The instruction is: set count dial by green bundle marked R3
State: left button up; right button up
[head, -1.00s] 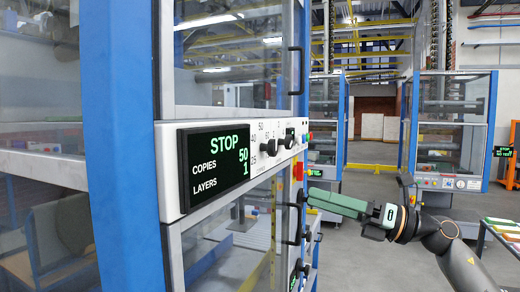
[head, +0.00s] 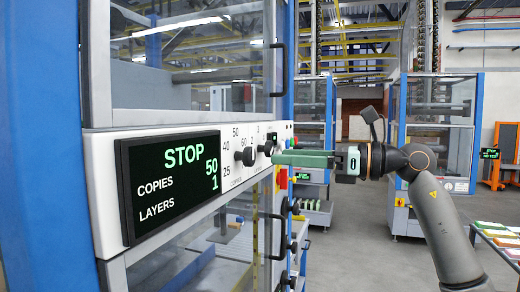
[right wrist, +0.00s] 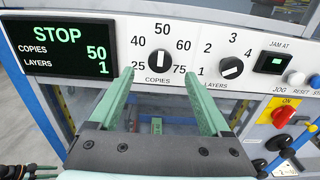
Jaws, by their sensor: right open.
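The copies dial (head: 245,156), a black knob on the white panel, also shows in the right wrist view (right wrist: 159,62); its pointer is up at 50. The display (head: 170,183) reads STOP, COPIES 50, LAYERS 1. The layers dial (right wrist: 231,68) to its right points at 1. My right gripper (right wrist: 161,88) is open and empty, its green fingers below and either side of the copies dial, apparently not touching it. What looks like my left gripper (right wrist: 35,171) is cut off at a wrist-view corner. Bundles (head: 497,232) lie on a table at right; no R3 mark is legible.
A red-and-yellow switch (right wrist: 283,112), push buttons (right wrist: 297,77) and a small JAM AT display (right wrist: 271,62) sit right of the dials. Glass doors with a black handle (head: 277,70) are above the panel. Another stacker (head: 437,140) stands behind; open floor lies between.

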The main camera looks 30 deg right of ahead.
aim_at(253, 155)
jog(key=p+x, duration=0.1)
jog(key=x, duration=0.5)
jog(key=shift+w+a, duration=0.15)
grip_shut()
dwell(0.5)
